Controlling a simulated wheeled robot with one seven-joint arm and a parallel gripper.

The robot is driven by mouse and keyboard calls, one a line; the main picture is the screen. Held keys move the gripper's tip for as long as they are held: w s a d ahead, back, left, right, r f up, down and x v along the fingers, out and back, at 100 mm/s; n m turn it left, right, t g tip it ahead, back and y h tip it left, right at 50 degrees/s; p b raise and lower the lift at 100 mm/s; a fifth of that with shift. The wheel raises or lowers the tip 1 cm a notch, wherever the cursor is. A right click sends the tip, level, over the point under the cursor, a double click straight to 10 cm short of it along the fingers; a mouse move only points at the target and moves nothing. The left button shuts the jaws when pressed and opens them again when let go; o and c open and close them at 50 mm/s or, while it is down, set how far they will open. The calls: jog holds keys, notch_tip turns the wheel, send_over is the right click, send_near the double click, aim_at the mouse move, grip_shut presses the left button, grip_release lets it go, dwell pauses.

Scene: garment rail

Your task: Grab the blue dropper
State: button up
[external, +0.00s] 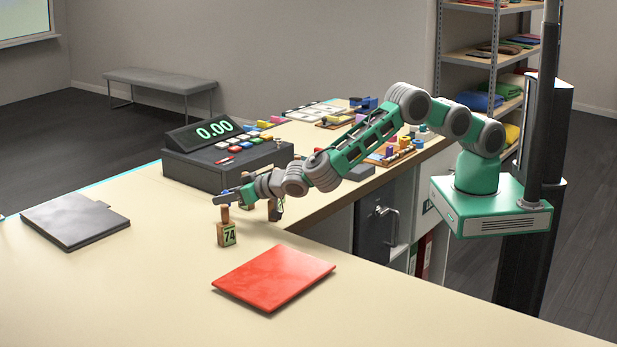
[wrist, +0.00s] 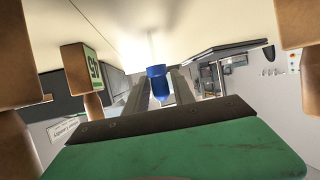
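In the external view my gripper (external: 221,198) is low over the counter, level and pointing left. A small bit of blue (external: 226,193) shows beside its fingers, mostly hidden by them.
A wooden block tagged 74 (external: 227,236) stands just below my gripper; other wooden pieces (external: 274,212) are close. A tagged block (wrist: 80,70) is near in the wrist view. A cash register (external: 222,152) stands behind, a red folder (external: 273,278) in front, a grey clipboard (external: 75,220) left.

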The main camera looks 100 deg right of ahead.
grip_shut()
dwell(0.3)
